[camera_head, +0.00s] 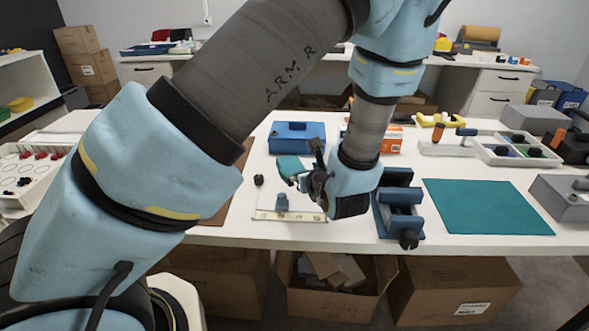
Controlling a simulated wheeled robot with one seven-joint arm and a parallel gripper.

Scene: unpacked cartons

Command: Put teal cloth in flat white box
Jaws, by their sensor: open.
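A small piece of teal cloth (288,166) shows behind my gripper, in front of the blue case; its right side is partly hidden. My gripper (304,169) is open, its fingers pointing left beside the cloth. I cannot tell whether a finger touches it. My gripper and wrist hide the box's right part.
A blue case (297,137) stands behind the cloth. A blue vise-like fixture (400,208) stands right of my wrist. A large flat teal mat (488,206) lies further right. A white tray with tools (466,150) is behind it. Open cartons (330,303) sit below the table.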

